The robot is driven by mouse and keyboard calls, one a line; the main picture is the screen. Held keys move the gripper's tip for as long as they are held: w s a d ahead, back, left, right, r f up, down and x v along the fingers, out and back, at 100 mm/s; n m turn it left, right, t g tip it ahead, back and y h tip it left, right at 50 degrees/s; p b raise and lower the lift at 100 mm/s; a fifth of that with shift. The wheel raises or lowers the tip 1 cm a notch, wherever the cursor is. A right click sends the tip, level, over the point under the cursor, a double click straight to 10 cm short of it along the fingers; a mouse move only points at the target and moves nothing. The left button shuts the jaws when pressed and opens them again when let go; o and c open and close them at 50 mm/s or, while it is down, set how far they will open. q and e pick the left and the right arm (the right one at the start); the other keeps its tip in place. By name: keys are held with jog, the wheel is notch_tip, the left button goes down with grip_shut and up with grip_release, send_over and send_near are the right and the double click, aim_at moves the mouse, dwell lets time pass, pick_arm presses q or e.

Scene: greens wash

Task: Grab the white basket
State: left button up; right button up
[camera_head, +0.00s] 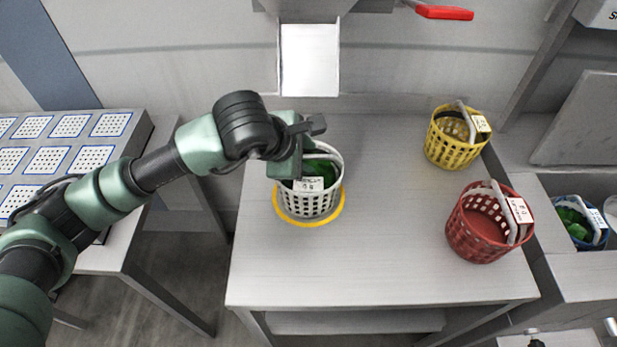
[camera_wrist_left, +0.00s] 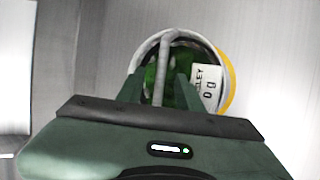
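The white basket (camera_head: 308,204) stands upright on the grey table, inside a yellow ring (camera_head: 312,222). It holds green leaves (camera_head: 323,172) and has a white label on its side. In the left wrist view, the basket's grey handle (camera_wrist_left: 167,62) runs between the two green fingers of the left gripper (camera_wrist_left: 160,90). The fingers are apart, with gaps on both sides of the handle. My right gripper is not in view.
A yellow basket (camera_head: 452,150) and a red basket (camera_head: 476,230) stand on the table's right side. A blue basket (camera_head: 578,226) with greens is further right. A white chute (camera_head: 310,62) hangs behind the white basket. The table's front middle (camera_head: 380,270) is clear.

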pick_arm(q)
jog(key=shift+w+d+f, duration=0.2)
jog(key=shift+w+f, duration=0.05)
jog(key=shift+f, duration=0.25)
grip_shut()
dwell(1.0)
jog(key=shift+r, duration=0.15)
